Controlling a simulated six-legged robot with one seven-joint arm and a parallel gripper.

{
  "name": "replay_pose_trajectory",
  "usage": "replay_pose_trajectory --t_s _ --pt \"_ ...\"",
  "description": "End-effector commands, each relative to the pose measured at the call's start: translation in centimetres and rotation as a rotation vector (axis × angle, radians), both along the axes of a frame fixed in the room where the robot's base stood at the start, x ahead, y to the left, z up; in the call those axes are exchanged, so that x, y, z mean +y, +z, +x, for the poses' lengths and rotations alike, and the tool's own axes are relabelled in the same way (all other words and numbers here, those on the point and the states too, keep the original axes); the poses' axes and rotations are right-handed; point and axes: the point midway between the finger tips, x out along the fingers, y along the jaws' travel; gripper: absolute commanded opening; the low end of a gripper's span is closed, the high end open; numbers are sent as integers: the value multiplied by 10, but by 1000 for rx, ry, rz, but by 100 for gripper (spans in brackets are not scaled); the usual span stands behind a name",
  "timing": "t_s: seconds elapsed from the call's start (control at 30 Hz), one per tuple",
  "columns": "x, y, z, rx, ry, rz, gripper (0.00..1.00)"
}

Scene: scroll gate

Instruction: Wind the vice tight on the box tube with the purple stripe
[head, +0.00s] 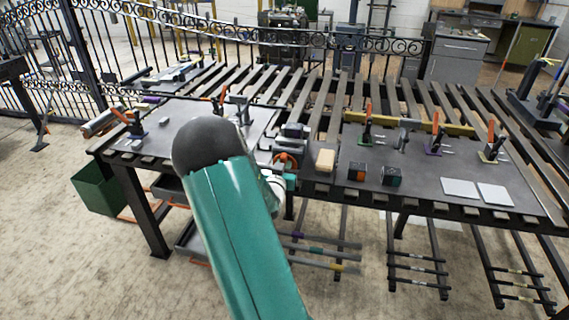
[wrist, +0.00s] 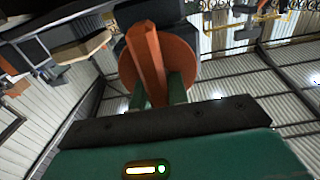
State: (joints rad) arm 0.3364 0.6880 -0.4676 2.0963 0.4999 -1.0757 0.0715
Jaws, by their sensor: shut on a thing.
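The vice (head: 294,131) is a dark block at the front edge of the bench, with an orange handle (head: 286,160) at its front. My gripper (head: 288,181) is at that handle, partly hidden behind my teal arm. In the wrist view, an orange bar of the handle (wrist: 147,58) with a round orange disc behind it stands between my two teal fingers (wrist: 157,92), which are shut on it. I cannot make out a purple-striped box tube in the vice's jaws. A bar with a purple mark (head: 297,235) lies on the low rack under the bench.
Right of the vice are a tan block (head: 325,160), two dark blocks (head: 392,176), several upright clamps and two pale plates (head: 459,188). A green bin (head: 98,188) stands on the floor at left. Slatted bench top lies behind.

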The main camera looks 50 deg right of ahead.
Motion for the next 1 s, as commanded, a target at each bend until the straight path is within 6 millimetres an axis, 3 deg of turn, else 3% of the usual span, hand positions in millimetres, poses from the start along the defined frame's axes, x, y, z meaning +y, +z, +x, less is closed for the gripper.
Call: replay_pose_trajectory --t_s 0.37,1.0 --pt "-1 0 -2 -125 -1 55 0" --pt "-3 -3 -7 -655 -2 283 0"
